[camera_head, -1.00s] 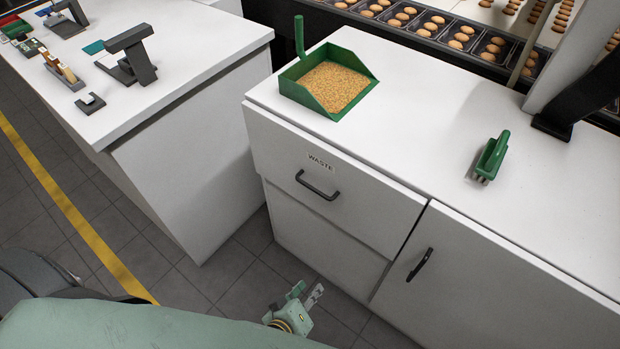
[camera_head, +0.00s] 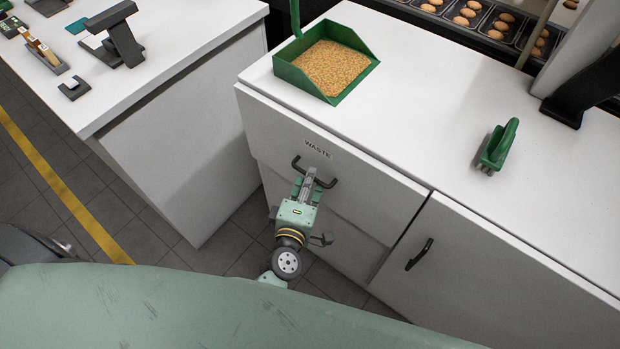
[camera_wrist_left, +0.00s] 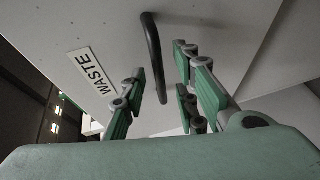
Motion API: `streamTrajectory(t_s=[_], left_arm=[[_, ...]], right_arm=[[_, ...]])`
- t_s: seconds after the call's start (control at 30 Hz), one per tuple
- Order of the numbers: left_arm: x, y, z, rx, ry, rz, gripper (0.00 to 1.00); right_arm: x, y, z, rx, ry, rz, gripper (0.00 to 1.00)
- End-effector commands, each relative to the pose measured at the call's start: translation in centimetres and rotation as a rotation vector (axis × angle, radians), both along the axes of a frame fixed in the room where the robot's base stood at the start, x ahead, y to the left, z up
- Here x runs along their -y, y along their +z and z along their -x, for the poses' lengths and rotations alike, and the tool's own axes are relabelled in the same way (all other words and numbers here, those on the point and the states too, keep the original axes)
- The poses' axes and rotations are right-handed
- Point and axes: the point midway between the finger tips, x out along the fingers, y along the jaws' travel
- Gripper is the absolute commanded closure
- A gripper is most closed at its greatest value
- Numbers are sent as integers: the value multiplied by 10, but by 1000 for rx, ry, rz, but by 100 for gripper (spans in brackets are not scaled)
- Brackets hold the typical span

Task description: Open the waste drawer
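The waste drawer (camera_head: 372,200) is a white front with a WASTE label, in the cabinet below the counter. It looks shut. Its dark bar handle (camera_head: 327,184) sits under the label. My left gripper (camera_head: 311,177) is at the middle of the handle. In the left wrist view the handle (camera_wrist_left: 154,58) runs between the two green-padded fingers (camera_wrist_left: 158,68), which are apart with a gap showing. The WASTE label (camera_wrist_left: 92,70) is left of them. My right gripper is in neither view.
A green dustpan of crumbs (camera_head: 360,82) stands on the white counter (camera_head: 430,110) above the drawer. A green brush (camera_head: 497,146) lies further right. A door with a dark handle (camera_head: 419,254) is beside the drawer. Another white table (camera_head: 190,50) stands left across a floor gap.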

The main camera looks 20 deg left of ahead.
Motion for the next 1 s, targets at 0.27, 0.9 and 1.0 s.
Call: streamTrajectory(t_s=[0.27, 0.9, 1.0], left_arm=[[0, -2, -6, -1, -1, 0, 72], [0, -2, -6, -1, -1, -2, 100], [0, -2, -6, -1, -1, -2, 100]], right_arm=[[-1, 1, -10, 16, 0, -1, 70], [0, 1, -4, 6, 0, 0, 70], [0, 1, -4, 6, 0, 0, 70]])
